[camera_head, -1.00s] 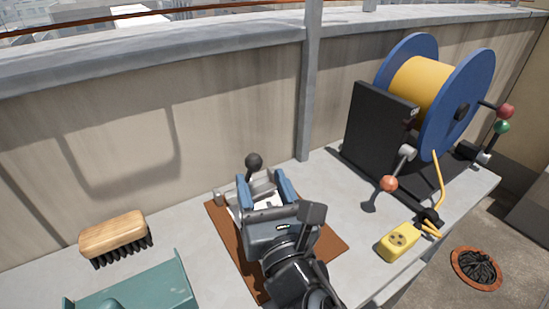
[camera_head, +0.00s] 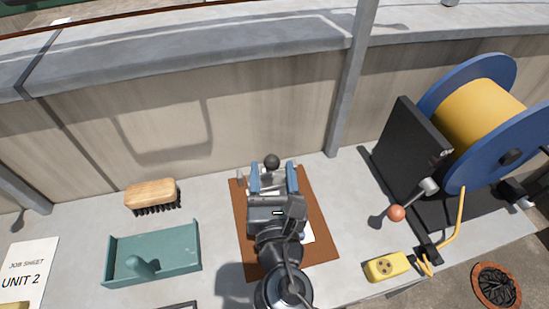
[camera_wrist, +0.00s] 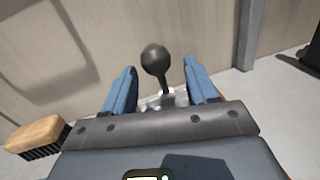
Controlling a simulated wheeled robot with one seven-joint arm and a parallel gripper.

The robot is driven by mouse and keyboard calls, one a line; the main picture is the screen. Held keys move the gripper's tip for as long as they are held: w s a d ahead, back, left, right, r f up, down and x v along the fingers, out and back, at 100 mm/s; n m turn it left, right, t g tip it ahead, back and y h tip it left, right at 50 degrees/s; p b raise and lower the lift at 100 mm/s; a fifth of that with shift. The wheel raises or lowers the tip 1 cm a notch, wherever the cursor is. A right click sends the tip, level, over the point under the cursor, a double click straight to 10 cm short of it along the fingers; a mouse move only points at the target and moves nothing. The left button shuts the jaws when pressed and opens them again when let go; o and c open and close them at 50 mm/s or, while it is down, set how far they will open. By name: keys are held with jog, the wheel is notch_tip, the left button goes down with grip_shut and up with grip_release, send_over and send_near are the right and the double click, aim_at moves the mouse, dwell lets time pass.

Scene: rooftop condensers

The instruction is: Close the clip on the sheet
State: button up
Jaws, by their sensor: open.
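The clip shows as a metal piece with a black ball-ended lever (camera_head: 272,161) standing up at the far end of a brown clipboard (camera_head: 318,215). The lever also shows in the wrist view (camera_wrist: 155,60), upright between and beyond my fingers. A white sheet (camera_head: 307,232) lies on the board, mostly hidden under my arm. My gripper (camera_head: 273,178) is open above the board, its two blue fingers on either side of the clip area. In the wrist view my gripper (camera_wrist: 160,92) has nothing between its fingertips that I can see it grip.
A wooden brush (camera_head: 152,193) and a green tray (camera_head: 190,240) lie left. A cable reel (camera_head: 480,115) with an orange-knobbed crank (camera_head: 397,213) and a yellow socket box (camera_head: 387,266) stand right. A wall (camera_head: 230,125) rises behind. A job sheet (camera_head: 28,268) lies far left.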

jog(key=shift+w+a, duration=0.2)
jog(key=shift+w, duration=1.1)
jog(key=shift+c, duration=0.4)
grip_shut()
